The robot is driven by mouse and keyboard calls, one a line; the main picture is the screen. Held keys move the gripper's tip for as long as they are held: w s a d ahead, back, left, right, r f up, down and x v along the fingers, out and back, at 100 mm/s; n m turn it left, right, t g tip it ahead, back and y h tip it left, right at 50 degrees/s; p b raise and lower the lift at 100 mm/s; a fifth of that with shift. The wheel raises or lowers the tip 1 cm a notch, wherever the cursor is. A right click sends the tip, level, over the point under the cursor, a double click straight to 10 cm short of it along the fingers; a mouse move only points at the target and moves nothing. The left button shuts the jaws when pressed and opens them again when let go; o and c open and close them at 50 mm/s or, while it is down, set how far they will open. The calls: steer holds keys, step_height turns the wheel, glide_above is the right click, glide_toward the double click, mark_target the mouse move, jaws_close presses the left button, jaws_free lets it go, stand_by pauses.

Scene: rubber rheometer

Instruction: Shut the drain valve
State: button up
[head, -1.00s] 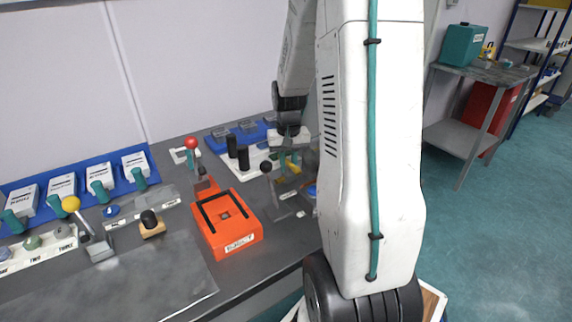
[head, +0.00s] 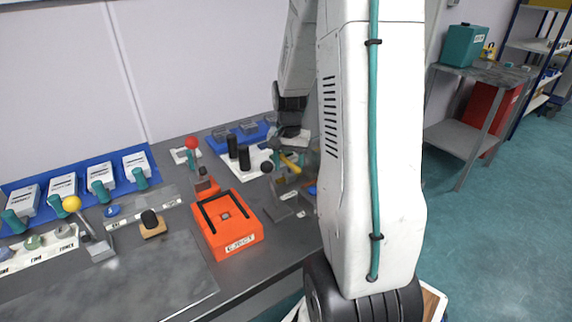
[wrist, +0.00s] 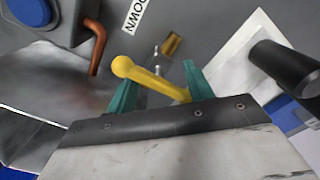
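The drain valve's yellow lever (wrist: 150,80) with its round knob lies slantwise across the space between my gripper's two teal fingers in the wrist view. My gripper (wrist: 158,72) is open, with a finger on each side of the lever; I cannot tell if either finger touches it. A small brass fitting (wrist: 172,43) and a bent copper pipe (wrist: 96,48) are just beyond. In the head view the yellow lever (head: 290,160) shows beneath my wrist, partly hidden by my arm, with one teal finger at its left.
Black upright cylinders (head: 238,150) on a white plate stand left of my gripper; one is near the right finger in the wrist view (wrist: 285,68). An orange EJECT box (head: 228,225), a red-knobbed lever (head: 191,143) and a yellow-knobbed lever (head: 72,204) stand farther left.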

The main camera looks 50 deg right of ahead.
mark_target(288, 161)
step_height(288, 161, up, 8)
steer(key=shift+f, duration=0.1)
stand_by(0.4)
stand_by(0.5)
steer(key=shift+a, duration=0.15)
steer(key=s+a+r+n, duration=0.3)
steer(key=a+r, duration=0.1)
steer(key=a, duration=0.4)
steer(key=s+a+r+n, duration=0.2)
steer(key=a+r+n, duration=0.15)
steer(key=a, duration=0.45)
steer(key=s+a+r+n+t, duration=0.1)
steer(key=s+a+n, duration=0.4)
steer(key=s+a, duration=0.6)
steer(key=shift+s+r+n, duration=0.35)
steer(key=shift+s+r, duration=0.2)
steer(key=shift+s, duration=0.5)
